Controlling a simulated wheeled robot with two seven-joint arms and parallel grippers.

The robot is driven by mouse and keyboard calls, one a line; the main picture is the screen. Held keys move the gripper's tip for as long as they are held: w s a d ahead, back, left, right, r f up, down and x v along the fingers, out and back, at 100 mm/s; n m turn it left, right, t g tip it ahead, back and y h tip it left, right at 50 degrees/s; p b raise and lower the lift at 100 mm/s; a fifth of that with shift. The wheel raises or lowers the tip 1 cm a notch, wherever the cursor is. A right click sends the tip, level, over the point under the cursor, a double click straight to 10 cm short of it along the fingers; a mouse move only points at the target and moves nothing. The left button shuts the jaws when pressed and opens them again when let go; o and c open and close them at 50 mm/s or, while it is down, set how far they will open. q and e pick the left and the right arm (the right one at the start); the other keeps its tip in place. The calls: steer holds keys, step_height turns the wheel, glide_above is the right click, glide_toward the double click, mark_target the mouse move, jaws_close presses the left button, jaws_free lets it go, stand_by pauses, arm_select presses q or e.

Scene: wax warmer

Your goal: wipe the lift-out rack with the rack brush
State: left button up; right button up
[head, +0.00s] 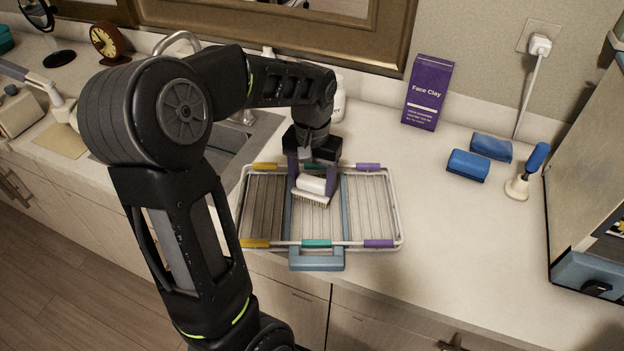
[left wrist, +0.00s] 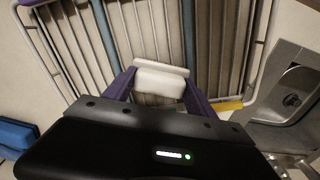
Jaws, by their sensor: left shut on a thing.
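The lift-out rack (head: 392,200) is a white wire rack with yellow, teal and purple sleeves and a blue handle, lying on the counter beside the sink. Its left part looks darker than the rest. My left gripper (head: 312,187) is shut on the rack brush (head: 311,198), a white block with pale bristles, over the middle of the rack. Whether the bristles touch the wires I cannot tell. In the left wrist view the brush (left wrist: 161,80) sits between the purple fingers, with the rack's bars behind it. My right gripper is out of view.
A purple Face Clay box (head: 428,93) stands at the back. The sink (head: 240,140) is left of the rack.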

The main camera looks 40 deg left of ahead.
arm_select(q)
steer(key=shift+w+d, duration=1.35)
steer(key=shift+d, duration=0.1)
steer(key=shift+w+d, duration=0.1)
steer(key=shift+w+d+p, duration=0.4)
steer(key=shift+w+d, duration=1)
steer(key=shift+w, duration=0.05)
steer(key=shift+s+a, duration=0.1)
steer(key=shift+s+a, duration=1.45)
steer(key=shift+s+a, duration=0.1)
steer(key=shift+s+a, duration=1.4)
